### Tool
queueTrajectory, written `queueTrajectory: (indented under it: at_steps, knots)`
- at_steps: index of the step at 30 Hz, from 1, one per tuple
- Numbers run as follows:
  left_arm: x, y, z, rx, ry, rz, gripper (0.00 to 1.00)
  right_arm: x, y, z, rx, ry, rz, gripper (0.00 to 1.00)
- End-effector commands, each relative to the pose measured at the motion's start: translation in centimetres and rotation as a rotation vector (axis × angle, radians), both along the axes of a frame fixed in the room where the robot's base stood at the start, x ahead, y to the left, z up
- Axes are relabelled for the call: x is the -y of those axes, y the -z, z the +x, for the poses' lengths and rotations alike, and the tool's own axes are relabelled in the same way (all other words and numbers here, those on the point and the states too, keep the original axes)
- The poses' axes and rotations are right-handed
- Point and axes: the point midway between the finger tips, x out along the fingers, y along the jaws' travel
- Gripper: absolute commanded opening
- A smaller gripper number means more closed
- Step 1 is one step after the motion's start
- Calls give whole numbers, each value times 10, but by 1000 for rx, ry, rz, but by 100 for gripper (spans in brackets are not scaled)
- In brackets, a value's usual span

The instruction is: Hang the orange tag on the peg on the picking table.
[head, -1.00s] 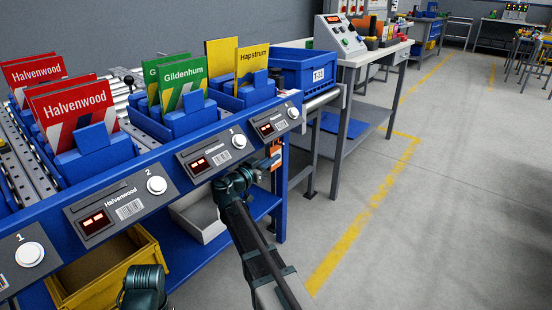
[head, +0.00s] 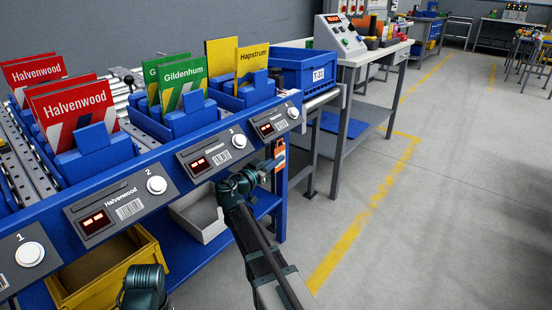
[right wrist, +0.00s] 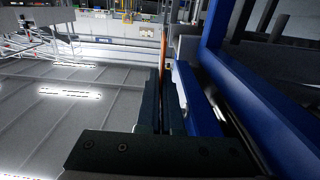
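The orange tag (head: 279,152) shows in the head view beside a blue upright of the picking table (head: 282,205), below the far end of its front rail. My right gripper (head: 272,165) is at the tag and covers part of it. In the right wrist view the tag (right wrist: 163,48) is a thin orange strip, edge-on, between the fingertips of my right gripper (right wrist: 162,80). The fingers are close together on it. The blue rail lies just right of the fingers. I cannot make out the peg. My left gripper is out of view; only part of that arm shows.
The rail carries buttons and displays, with red, green and yellow cards in blue holders above. A yellow bin (head: 110,280) and a grey bin (head: 203,215) sit underneath. A blue tote (head: 300,68) stands at the far end. The floor on the right is clear.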

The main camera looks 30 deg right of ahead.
Motion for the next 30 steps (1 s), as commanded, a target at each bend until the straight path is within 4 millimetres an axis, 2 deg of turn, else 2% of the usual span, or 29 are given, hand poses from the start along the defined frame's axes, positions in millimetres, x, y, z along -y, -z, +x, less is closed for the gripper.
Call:
queueTrajectory:
  at_steps: [30]
  knots:
    - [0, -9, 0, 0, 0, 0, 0, 7, -9, -18, 0, -1, 0, 0]
